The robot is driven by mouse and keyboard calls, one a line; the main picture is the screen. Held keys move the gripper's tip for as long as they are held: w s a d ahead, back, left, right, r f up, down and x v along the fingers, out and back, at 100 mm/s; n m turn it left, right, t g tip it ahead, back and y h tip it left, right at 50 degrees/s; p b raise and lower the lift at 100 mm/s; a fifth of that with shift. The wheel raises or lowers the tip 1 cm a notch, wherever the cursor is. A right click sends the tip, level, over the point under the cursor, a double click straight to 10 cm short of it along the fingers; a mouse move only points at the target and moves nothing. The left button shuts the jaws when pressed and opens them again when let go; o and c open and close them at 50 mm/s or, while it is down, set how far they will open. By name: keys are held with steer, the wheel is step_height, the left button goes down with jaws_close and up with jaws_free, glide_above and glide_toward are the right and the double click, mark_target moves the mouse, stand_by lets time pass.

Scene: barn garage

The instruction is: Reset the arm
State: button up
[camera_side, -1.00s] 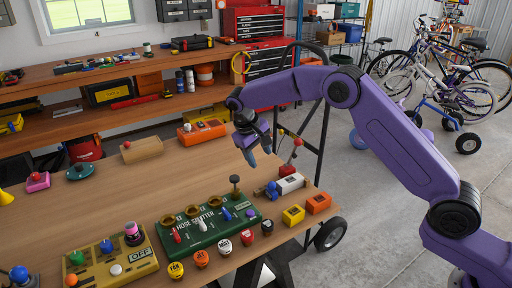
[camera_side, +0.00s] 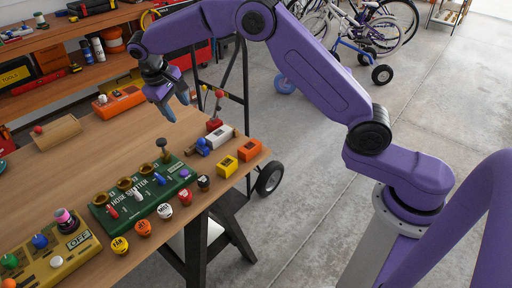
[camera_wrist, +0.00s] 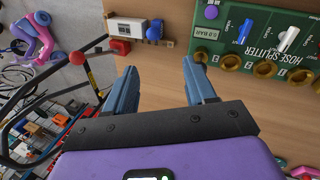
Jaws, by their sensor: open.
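My gripper (camera_side: 178,103) hangs above the back right part of the wooden workbench, with its blue fingers apart and nothing between them. In the wrist view my gripper (camera_wrist: 161,92) also shows two separate blue fingers over bare wood. A green hose splitter board (camera_side: 143,193) with brass rings, switches and a dark knob lies in front of it, apart from the fingers. The hose splitter also shows at the upper right of the wrist view (camera_wrist: 240,52). My purple arm reaches in from the right.
A white-and-red block (camera_side: 219,137) with a blue ball and a red-ball lever stand near the right edge. An orange box (camera_side: 118,102) sits behind. Open floor lies right.

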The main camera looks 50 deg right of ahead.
steer(key=s+r+n+y, duration=0.1)
steer(key=s+r+n, duration=0.2)
steer(key=s, duration=0.8)
steer(key=s+r+n+y, duration=0.1)
steer(key=s+r+n, duration=0.1)
steer(key=s, duration=0.8)
steer(key=s+d+f+n+y, duration=0.1)
steer(key=s+d, duration=0.3)
steer(key=s, duration=0.7)
steer(key=s+d+f+n+y, duration=0.1)
steer(key=s+d+n, duration=0.3)
steer(key=s, duration=0.7)
steer(key=shift+d+f+g, duration=0.2)
steer(key=shift+d+g, duration=0.1)
steer(key=shift+d, duration=0.5)
